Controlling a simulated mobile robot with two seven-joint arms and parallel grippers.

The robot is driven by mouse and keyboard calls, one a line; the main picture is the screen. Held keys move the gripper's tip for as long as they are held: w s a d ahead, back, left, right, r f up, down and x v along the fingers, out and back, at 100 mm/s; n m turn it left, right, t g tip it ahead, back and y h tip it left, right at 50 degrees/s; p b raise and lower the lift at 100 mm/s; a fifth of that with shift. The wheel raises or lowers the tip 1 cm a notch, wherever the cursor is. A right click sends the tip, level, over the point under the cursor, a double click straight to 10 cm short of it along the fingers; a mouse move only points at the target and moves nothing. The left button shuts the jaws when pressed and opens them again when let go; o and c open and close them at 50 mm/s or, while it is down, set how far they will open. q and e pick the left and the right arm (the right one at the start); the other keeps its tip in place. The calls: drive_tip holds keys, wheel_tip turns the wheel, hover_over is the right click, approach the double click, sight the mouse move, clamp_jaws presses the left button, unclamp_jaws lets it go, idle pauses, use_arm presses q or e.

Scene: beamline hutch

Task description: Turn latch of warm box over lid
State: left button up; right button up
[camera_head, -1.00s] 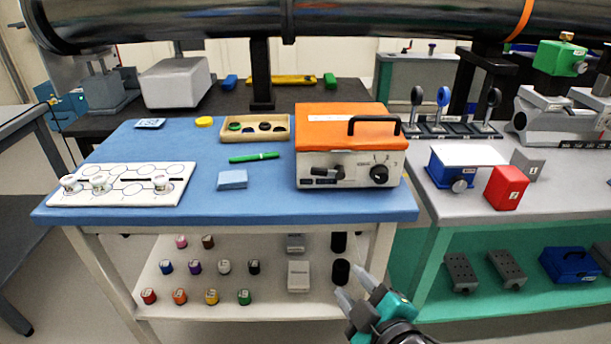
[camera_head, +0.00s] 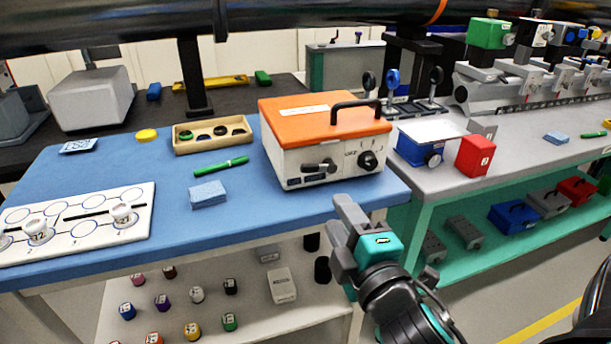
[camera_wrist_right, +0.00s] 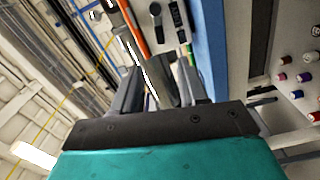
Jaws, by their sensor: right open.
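The warm box (camera_head: 280,155) stands on the blue table top, with a white body and a shut orange lid (camera_head: 300,122) carrying a black handle. Its dark latch (camera_head: 320,167) lies roughly sideways on the front face, left of a round black knob (camera_head: 368,160). My right gripper (camera_head: 338,222) is open, in front of and below the box, apart from it. In the right wrist view, the open fingers (camera_wrist_right: 160,90) point toward the box front, where the latch (camera_wrist_right: 155,12) shows near the top edge. My left gripper is not in view.
The blue table (camera_head: 250,213) has bare room in front of the box. A blue sponge-like block (camera_head: 208,195), a green pen (camera_head: 220,166) and a wooden tray (camera_head: 180,148) lie to the left. A red block (camera_head: 475,155) and a blue device (camera_head: 415,150) stand right.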

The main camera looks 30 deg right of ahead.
sight(310, 170)
drive_tip(key=b+x, duration=0.2)
drive_tip(key=x, duration=0.9)
drive_tip(key=shift+w, duration=0.25)
drive_tip(key=shift+w+d, duration=0.2)
drive_tip(key=shift+w, duration=0.4)
clamp_jaws()
